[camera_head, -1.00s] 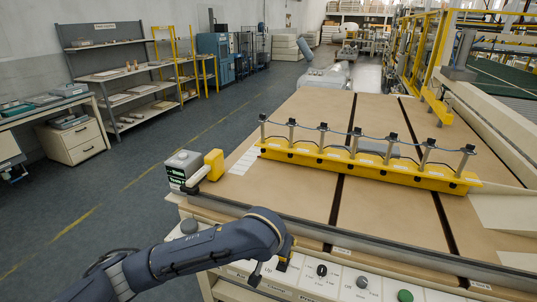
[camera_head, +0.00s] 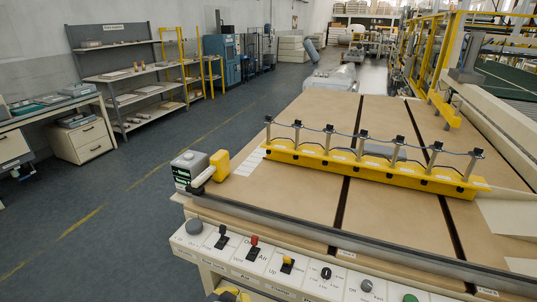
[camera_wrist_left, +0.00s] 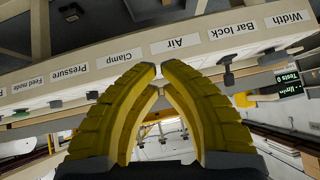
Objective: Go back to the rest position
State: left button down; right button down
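My left gripper (camera_wrist_left: 159,66) shows in the left wrist view as two ribbed yellow fingers. Their tips nearly meet, with nothing seen between them. It is apart from the pale control panel (camera_wrist_left: 120,58), which appears upside down behind it with labels such as Air, Clamp and Pressure. In the head view, a yellow piece at the bottom edge, below the panel, may be part of this gripper; the rest of the left arm is out of frame. My right gripper is in neither view.
The panel's front carries a black lever (camera_head: 222,238), a red lever (camera_head: 253,245), a yellow lever (camera_head: 287,263) and knobs. Above is the brown table (camera_head: 300,205) with a yellow bar (camera_head: 370,172) bearing several posts. A grey box (camera_head: 187,168) with a display stands at its left corner. Open floor (camera_head: 120,225) lies left.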

pick_arm(q)
jog(key=s+a+f+m+g+y, duration=0.1)
jog(key=s+a+f+y, duration=0.25)
jog(key=s+a, duration=0.65)
jog(key=s+a+f+m+g+y, duration=0.1)
jog(key=s+a+f+y, duration=0.25)
jog(key=s+a, duration=0.65)
jog(key=s+d+f+g+h, duration=0.1)
jog(key=d+f+h, duration=0.1)
jog(key=f, duration=1.4)
jog(key=d+f+g+h, duration=0.1)
jog(key=f+g, duration=0.1)
jog(key=f, duration=1.4)
jog(key=s+f+n+g+h, duration=0.1)
jog(key=s+f+n+g, duration=0.1)
jog(key=s+f, duration=1.7)
jog(key=shift+s+n+h, duration=0.3)
jog(key=shift+s+n, duration=0.5)
jog(key=shift+s, duration=0.2)
